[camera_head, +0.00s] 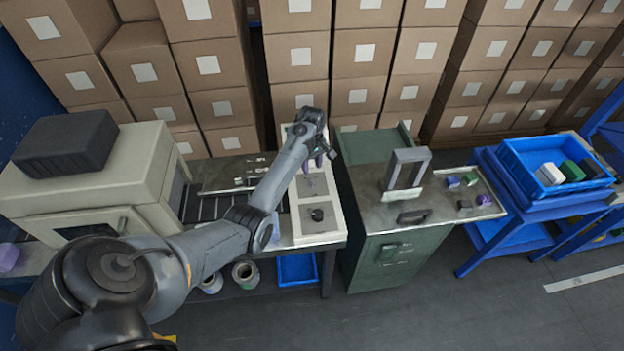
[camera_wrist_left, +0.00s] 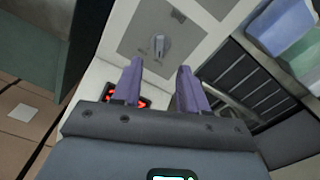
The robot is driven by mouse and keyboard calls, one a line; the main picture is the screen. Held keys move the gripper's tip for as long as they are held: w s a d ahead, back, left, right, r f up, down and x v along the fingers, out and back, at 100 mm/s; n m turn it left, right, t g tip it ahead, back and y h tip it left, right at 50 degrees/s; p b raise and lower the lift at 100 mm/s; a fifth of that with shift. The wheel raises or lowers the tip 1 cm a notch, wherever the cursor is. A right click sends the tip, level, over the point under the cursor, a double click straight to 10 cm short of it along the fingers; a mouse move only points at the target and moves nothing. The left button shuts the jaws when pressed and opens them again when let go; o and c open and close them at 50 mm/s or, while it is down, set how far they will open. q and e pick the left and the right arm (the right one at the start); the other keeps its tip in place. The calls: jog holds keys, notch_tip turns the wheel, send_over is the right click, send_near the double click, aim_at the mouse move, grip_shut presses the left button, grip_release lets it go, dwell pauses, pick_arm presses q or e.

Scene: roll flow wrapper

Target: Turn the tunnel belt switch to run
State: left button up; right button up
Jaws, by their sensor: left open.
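A white control panel (camera_head: 333,228) stands between the conveyor and the green cabinet, with grey plates set in it. A grey rotary knob (camera_wrist_left: 158,45) sits on a grey plate in the left wrist view, ahead of my fingers; I cannot read any label at it. My left gripper (camera_head: 318,162) is over the far part of the panel. In the left wrist view, its two purple fingers (camera_wrist_left: 158,85) are apart with nothing between them, short of the knob. A red lit display (camera_wrist_left: 130,102) is partly hidden behind the left finger. My right gripper is not in view.
A dark round part (camera_head: 317,214) sits on the panel's near plate. A green cabinet (camera_head: 366,262) with a metal frame (camera_head: 407,166) on top stands right of the panel. A beige tunnel machine (camera_head: 110,185) stands left. Stacked cartons (camera_head: 300,55) line the back.

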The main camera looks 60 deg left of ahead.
aim_at(312, 180)
pick_arm(q)
notch_tip(312, 180, down, 7)
jog(key=shift+f+b, duration=0.2)
jog(key=shift+b, duration=0.25)
